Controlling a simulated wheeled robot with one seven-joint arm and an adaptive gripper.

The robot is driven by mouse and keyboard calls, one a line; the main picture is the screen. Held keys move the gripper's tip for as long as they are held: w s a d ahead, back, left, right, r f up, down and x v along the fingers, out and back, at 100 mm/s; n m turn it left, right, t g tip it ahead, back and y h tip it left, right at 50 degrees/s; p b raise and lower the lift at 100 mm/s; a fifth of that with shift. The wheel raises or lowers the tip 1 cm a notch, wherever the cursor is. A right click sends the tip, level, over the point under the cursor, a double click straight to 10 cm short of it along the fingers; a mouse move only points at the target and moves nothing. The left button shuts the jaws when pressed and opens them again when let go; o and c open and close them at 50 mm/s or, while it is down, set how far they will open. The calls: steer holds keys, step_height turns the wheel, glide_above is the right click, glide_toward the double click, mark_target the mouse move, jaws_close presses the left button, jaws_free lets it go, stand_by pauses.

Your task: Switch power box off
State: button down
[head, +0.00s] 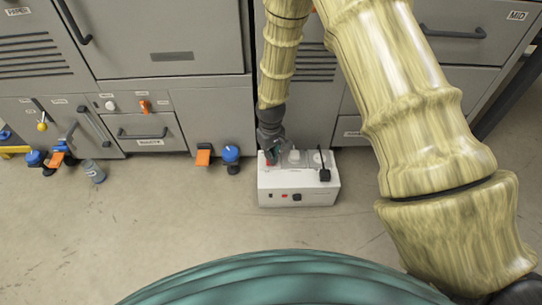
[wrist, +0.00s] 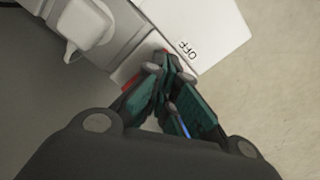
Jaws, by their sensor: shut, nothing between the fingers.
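The power box (head: 290,189) is a white box on the floor against the grey cabinets. Its top carries a red part at the left, partly hidden by my gripper, plus a white plug and a black plug. My gripper (head: 271,158) points down at the red part at the box's left end. In the wrist view my gripper (wrist: 168,62) is shut with its fingertips together, empty, over the red part (wrist: 130,84) beside the "OFF" lettering on the power box (wrist: 208,28). The fingers hide most of the red part, so I cannot tell its position or whether they touch it.
Grey cabinets (head: 160,60) with handles and knobs stand behind the box. Blue knobs and orange levers (head: 203,157) stick out low at the left. A small bottle-like object (head: 94,171) is on the floor.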

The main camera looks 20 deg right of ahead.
step_height(320, 180, up, 7)
steer(key=p, duration=0.7)
stand_by(0.5)
stand_by(0.4)
steer(key=shift+m, duration=0.4)
steer(key=s+f, duration=0.1)
steer(key=s, duration=0.2)
steer(key=s+f, duration=0.2)
steer(key=s, duration=0.1)
steer(key=s+f+p, duration=0.1)
steer(key=s+f, duration=0.1)
steer(key=shift+s+d+f, duration=0.1)
steer(key=shift+s+d, duration=0.15)
steer(key=shift+s, duration=0.15)
steer(key=s+d+f+m+p, duration=0.1)
steer(key=s+d, duration=0.1)
steer(key=s, duration=1.2)
steer(key=s+d+f+m, duration=0.1)
steer(key=s+f, duration=0.1)
steer(key=s, duration=1.2)
step_height(320, 180, up, 38)
steer(key=p, duration=3.8)
steer(key=shift+w+r, duration=0.15)
steer(key=shift+w, duration=0.1)
